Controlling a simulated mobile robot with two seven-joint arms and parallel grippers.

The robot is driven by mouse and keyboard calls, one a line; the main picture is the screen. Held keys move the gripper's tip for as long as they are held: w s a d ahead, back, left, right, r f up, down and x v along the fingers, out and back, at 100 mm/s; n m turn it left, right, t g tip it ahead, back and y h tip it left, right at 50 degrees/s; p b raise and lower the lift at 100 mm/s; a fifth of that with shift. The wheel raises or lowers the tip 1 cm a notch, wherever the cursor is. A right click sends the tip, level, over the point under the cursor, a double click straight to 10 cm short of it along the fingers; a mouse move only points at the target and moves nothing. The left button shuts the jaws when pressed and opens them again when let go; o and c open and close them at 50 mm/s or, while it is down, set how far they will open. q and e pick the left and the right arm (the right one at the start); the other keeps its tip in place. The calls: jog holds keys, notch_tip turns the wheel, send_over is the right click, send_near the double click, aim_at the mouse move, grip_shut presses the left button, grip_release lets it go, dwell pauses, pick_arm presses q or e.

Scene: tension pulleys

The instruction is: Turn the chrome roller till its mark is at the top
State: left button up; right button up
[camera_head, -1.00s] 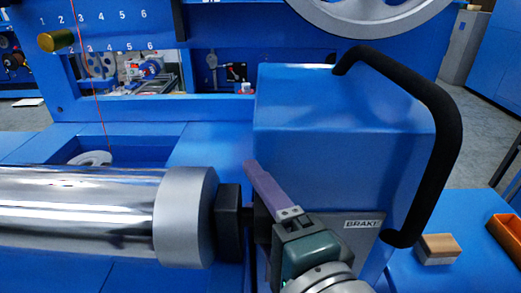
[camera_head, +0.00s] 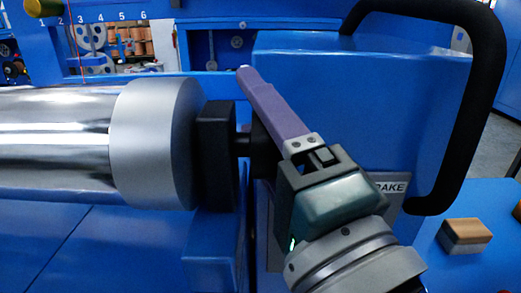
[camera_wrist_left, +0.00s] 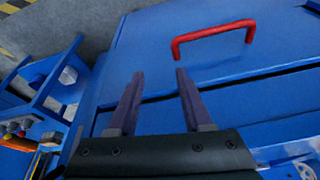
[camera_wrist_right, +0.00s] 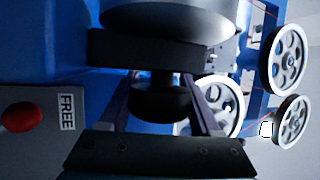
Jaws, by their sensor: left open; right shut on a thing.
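The chrome roller (camera_head: 60,135) lies across the left of the head view, with a grey end collar (camera_head: 155,143). No mark shows on the part of it I see. A black bearing block (camera_head: 216,150) stands at its right end, with a short shaft and a dark knob beyond it. My right gripper (camera_head: 262,100) is shut on the black knob (camera_wrist_right: 160,103), its purple fingers on either side of it in the right wrist view. My left gripper (camera_wrist_left: 155,85) is open and empty over blue panels, outside the head view.
A blue housing (camera_head: 330,75) with a black handle (camera_head: 487,80) and a partly hidden brake label stands right of the knob. A wood-topped block (camera_head: 466,235) lies at right. The right wrist view shows a red button (camera_wrist_right: 19,117) and white pulleys (camera_wrist_right: 287,60).

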jog(key=t+y+b, duration=0.1)
jog(key=b, duration=0.1)
jog(key=shift+n+b, duration=0.35)
jog(key=shift+n, duration=0.05)
pick_arm(q)
jog(key=shift+d+f+b, duration=0.15)
jog(key=shift+f+b, duration=0.35)
jog(key=shift+f, duration=1.95)
pick_arm(e)
jog(key=shift+s+r+y, duration=0.1)
jog(key=shift+r+y, duration=0.15)
jog(key=shift+y, duration=0.05)
jog(key=o, duration=1.1)
jog(key=shift+s+d+f, duration=0.1)
jog(key=shift+s, duration=0.05)
pick_arm(q)
jog(key=shift+r+p, duration=0.3)
pick_arm(e)
jog(key=v, duration=0.9)
jog(key=shift+s+f, duration=0.15)
jog(key=shift+f, duration=0.05)
